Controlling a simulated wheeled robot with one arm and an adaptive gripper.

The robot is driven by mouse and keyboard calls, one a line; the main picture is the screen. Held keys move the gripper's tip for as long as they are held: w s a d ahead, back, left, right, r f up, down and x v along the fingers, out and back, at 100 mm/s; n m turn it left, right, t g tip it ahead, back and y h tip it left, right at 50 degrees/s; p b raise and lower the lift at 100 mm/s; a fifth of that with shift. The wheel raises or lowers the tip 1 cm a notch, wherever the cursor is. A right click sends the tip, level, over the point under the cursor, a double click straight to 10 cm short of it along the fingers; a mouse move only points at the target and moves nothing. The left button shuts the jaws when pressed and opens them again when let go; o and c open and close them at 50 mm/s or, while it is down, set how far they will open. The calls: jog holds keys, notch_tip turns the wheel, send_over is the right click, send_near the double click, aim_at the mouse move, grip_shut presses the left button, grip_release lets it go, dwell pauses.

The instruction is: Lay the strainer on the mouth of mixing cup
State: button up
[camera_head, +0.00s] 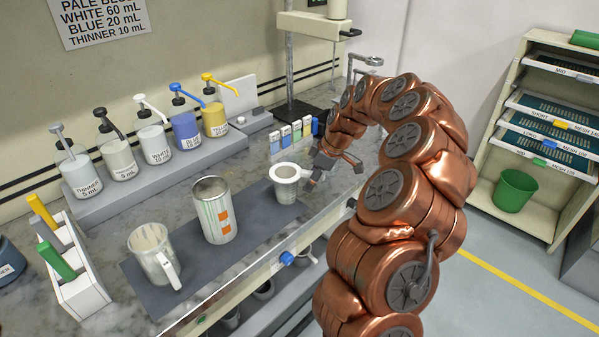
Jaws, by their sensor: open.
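A pale handled jug (150,254) stands further left on the mat.
Several pump bottles (152,136) stand on a grey step behind the mat. A white holder (75,278) with coloured handles is at the left. Small coloured-top items (287,136) and a stand (292,110) are behind the strainer. The counter's front edge is close to the mat.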

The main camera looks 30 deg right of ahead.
grip_shut()
dwell(0.3)
jog(key=shift+r, duration=0.1)
notch_tip(320, 180, up, 10)
jog(key=b, duration=0.3)
dwell(0.4)
jog(key=c, duration=0.7)
grip_release()
grip_shut()
